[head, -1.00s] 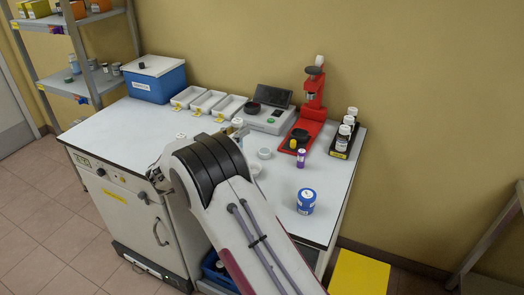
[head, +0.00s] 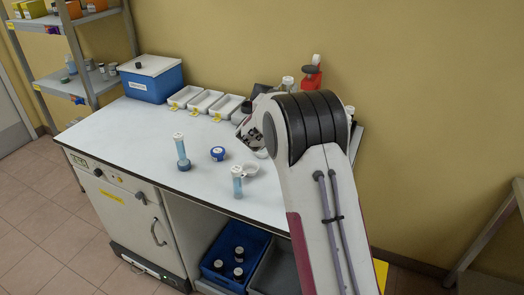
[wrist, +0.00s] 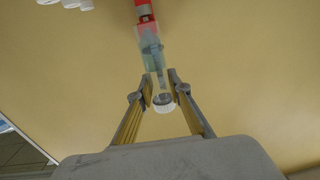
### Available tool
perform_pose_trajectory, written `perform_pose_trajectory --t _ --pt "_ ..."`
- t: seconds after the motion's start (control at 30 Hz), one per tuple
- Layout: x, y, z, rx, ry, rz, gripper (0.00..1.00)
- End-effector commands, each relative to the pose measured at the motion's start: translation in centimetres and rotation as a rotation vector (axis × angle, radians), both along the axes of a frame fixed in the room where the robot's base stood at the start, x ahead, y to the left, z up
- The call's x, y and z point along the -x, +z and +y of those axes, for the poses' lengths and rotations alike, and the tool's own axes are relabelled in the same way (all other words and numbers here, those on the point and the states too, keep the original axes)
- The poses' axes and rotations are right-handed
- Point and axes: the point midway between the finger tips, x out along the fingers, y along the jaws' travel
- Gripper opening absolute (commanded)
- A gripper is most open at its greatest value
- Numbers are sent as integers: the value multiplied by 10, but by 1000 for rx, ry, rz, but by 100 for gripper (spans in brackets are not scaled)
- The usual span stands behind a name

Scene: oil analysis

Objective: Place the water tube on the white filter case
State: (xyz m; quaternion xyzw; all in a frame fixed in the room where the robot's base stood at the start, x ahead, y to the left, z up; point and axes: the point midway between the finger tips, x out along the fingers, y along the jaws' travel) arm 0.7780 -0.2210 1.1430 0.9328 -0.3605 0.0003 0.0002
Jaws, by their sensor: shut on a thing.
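My gripper (wrist: 162,98) is shut on a clear, pale-blue tube (wrist: 151,55) near its white cap. The tube is held clear of the table, and its label cannot be read. In the head view my arm hides the gripper; a pale cap (head: 288,82) shows just above the arm, perhaps that of this tube. A small round white case (head: 250,169) lies on the table, left of my arm. One pale-blue tube (head: 181,147) stands upright on a dark blue round case (head: 183,165). Another pale-blue tube (head: 237,180) with a white cap stands upright near the front edge.
A blue round case (head: 218,153) lies between the standing tubes. White trays (head: 208,101) and a blue box (head: 153,83) line the back. A red stand (head: 311,75) shows behind my arm, also in the wrist view (wrist: 146,12). The left tabletop is clear.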

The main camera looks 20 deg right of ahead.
Motion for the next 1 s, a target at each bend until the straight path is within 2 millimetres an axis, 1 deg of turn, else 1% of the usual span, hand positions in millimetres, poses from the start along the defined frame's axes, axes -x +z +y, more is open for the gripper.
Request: perform_pose_trajectory --t 0.1,0.27,0.57,0.83,1.0 --pt "-4 -1 -4 0 52 3 3" --pt "-9 -4 -3 1 123 2 3" --pt "-18 -15 7 0 252 3 3" --pt "-26 -32 32 0 381 2 3" --pt "-31 -47 52 -1 462 3 3"
